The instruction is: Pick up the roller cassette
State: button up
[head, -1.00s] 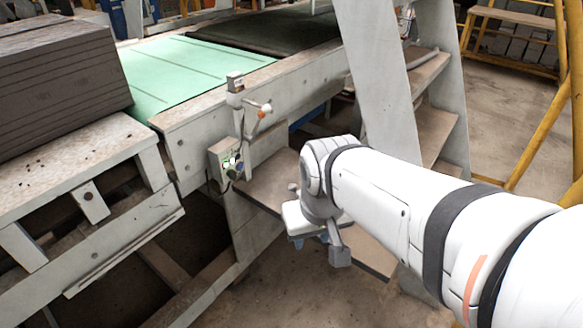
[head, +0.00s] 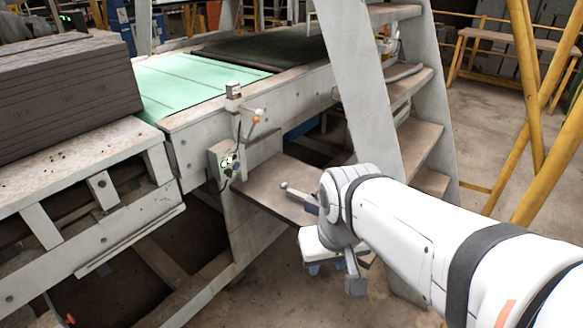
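A small grey part with a rounded knob and a darker body (head: 299,195) lies on the brown shelf (head: 262,192) beside the machine. It may be the roller cassette, but it is too small and too covered by my arm to be sure. My wrist hangs in front of the shelf's right end, just right of and below this part. The gripper (head: 316,269) is under the white wrist housing, with only small blue bits showing. Its fingers cannot be made out, and neither can anything between them.
A control box (head: 224,165) and an orange-tipped lever (head: 256,119) are on the machine side, left of my arm. A metal ladder (head: 365,85) rises behind the arm. Stacked dark slabs (head: 65,95) sit at left. Yellow rails (head: 530,90) stand at right, with open floor between.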

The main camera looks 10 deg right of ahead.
aim_at(312, 206)
jog(key=i, duration=0.9)
jog(key=u, duration=0.05)
